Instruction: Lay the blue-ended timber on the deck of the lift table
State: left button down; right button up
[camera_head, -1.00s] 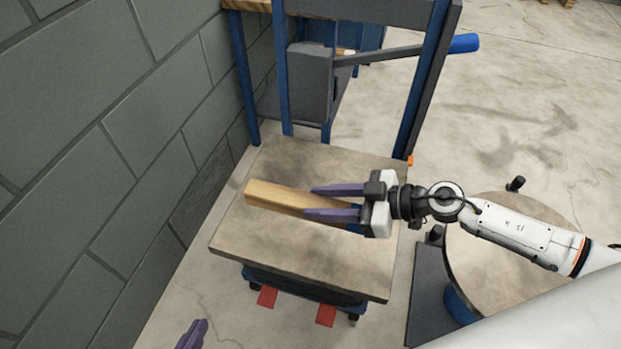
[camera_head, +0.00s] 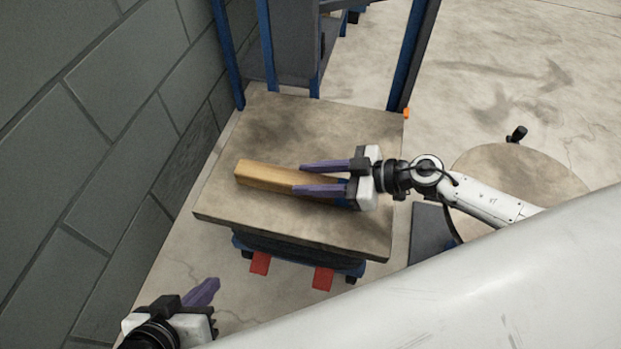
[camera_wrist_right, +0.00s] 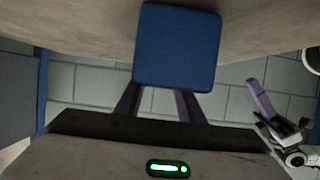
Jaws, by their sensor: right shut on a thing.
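The timber (camera_head: 268,178) is a light wooden bar with a blue end. It lies lengthwise across the view, over the deck of the lift table (camera_head: 340,232). My right gripper (camera_head: 322,177) is shut on the timber near its blue end, with purple fingers along its sides. In the right wrist view the blue end face (camera_wrist_right: 177,45) covers the fingertips. Whether the timber's underside touches the deck cannot be told. My left gripper (camera_head: 207,290) is at the lower left, away from the timber, and its finger gap is not clear.
A grey block wall (camera_head: 90,110) runs along the left. A blue-and-grey frame (camera_head: 300,45) stands behind the lift table. A round-topped stand (camera_head: 515,175) is at the right. The deck around the timber is bare. Red pedals (camera_head: 323,279) stick out below the deck's near edge.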

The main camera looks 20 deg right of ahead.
jog(key=o, duration=1.3)
jog(key=shift+f, duration=0.1)
jog(key=shift+r, duration=0.2)
pick_arm(q)
jog(key=a+r+p, duration=0.1)
jog(key=r+n+t+p, duration=0.1)
jog(key=p, duration=0.1)
jog(key=shift+s+a, duration=0.2)
jog(key=shift+a, duration=0.15)
pick_arm(e)
jog(key=v, duration=1.2)
